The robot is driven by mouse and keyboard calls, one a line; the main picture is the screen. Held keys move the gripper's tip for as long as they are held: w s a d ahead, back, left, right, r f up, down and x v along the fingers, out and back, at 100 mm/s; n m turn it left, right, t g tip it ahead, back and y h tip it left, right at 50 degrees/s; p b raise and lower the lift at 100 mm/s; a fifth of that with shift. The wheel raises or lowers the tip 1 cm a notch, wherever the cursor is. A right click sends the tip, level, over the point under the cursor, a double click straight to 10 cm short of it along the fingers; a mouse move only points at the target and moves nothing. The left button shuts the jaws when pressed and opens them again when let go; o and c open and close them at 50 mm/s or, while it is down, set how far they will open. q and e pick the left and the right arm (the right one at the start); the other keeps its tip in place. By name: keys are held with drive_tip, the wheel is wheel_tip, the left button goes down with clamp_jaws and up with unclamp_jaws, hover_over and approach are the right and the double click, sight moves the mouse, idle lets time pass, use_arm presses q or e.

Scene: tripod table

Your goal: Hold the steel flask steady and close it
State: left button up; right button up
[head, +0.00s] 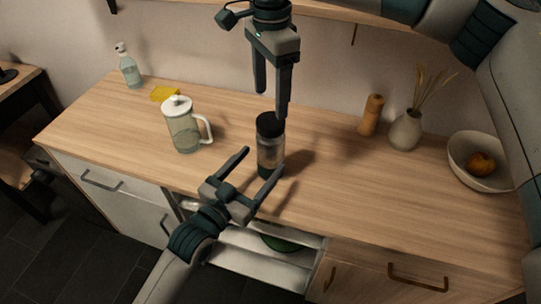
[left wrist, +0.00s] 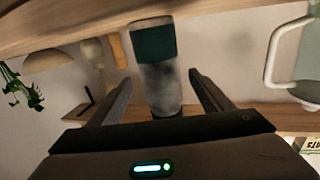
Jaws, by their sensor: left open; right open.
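The steel flask (head: 270,154) stands upright on the wooden counter, with a dark teal base and a black cap (head: 269,124) on top. I cannot tell how tight the cap is. My left gripper (head: 264,160) is open, low at the flask's near side, with its fingertips to either side of the body. In the left wrist view the flask (left wrist: 160,85) shows upside down between the open fingers (left wrist: 160,88), with a gap on both sides; its cap end is hidden by the gripper. My right gripper (head: 272,104) is open, pointing down just above the cap.
A glass jug (head: 183,132) with a white lid stands left of the flask. Behind it are a yellow item (head: 165,93) and a bottle (head: 130,72). A wooden mill (head: 371,115), a vase (head: 406,131) and a bowl (head: 468,165) stand right. An open drawer (head: 262,268) lies below the counter.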

sight(271, 150)
use_arm(q)
drive_tip(key=shift+x, duration=3)
clamp_jaws()
use_arm(e)
drive_tip(key=n, duration=1)
drive_tip(key=shift+n, duration=0.4)
drive_tip(key=n, duration=0.5)
drive_tip(key=shift+n, duration=0.4)
drive_tip(key=n, duration=0.6)
drive_tip(key=shift+f, duration=0.1)
